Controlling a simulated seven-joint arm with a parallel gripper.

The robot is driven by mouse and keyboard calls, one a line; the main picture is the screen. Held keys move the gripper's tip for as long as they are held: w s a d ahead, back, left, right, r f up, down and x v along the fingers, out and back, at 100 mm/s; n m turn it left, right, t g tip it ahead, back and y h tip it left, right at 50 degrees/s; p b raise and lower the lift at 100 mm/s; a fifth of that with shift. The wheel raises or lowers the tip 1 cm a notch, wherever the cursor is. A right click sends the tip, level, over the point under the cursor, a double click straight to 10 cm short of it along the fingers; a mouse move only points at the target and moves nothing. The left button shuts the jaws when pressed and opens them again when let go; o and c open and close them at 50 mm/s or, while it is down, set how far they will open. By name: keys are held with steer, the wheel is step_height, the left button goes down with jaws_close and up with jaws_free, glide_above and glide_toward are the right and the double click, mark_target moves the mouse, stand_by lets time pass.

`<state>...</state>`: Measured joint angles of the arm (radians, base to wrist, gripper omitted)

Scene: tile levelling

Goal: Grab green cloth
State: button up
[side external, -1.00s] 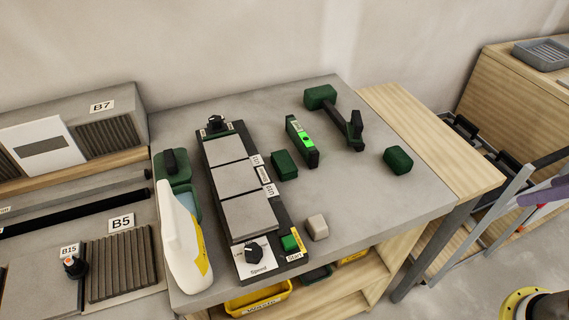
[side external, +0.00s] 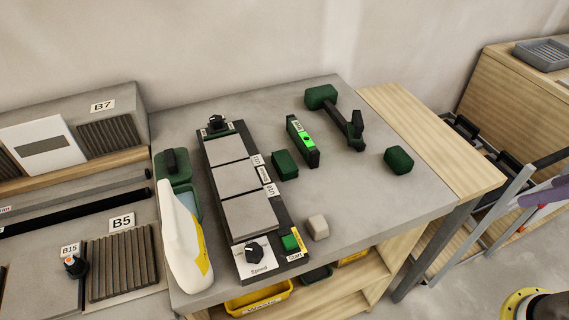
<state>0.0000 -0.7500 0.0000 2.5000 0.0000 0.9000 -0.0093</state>
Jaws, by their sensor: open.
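No spread-out green cloth is plain to see. A dark green, soft-edged block (side external: 398,160) lies on the right of the grey worktop. A second dark green block (side external: 284,165) lies beside the tile rig. I cannot tell whether either is a folded cloth. My gripper is not in view.
The tile rig (side external: 247,217) bears several grey tiles. A white-and-yellow bottle (side external: 183,245) stands left of it. A green level (side external: 302,141), a green-headed mallet (side external: 321,97) and a pale block (side external: 318,227) lie to its right. The worktop's front right is clear.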

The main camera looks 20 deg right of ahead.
steer(key=w+a+r+n, duration=0.1)
steer(key=w+r+n, duration=0.35)
steer(key=r, duration=0.35)
steer(key=w+a+r+n, duration=0.1)
steer(key=w+r+n, duration=0.2)
steer(key=w+r, duration=0.35)
steer(key=w+a+r+n+g, duration=0.1)
steer(key=w+a+r+n, duration=0.1)
steer(key=w+r, duration=0.3)
steer(key=n+g, duration=0.5)
steer(key=n, duration=0.3)
glide_above(284, 160)
step_height(284, 160, down, 23)
step_height(284, 160, down, 14)
steer(key=shift+r, duration=0.2)
steer(key=c, duration=1)
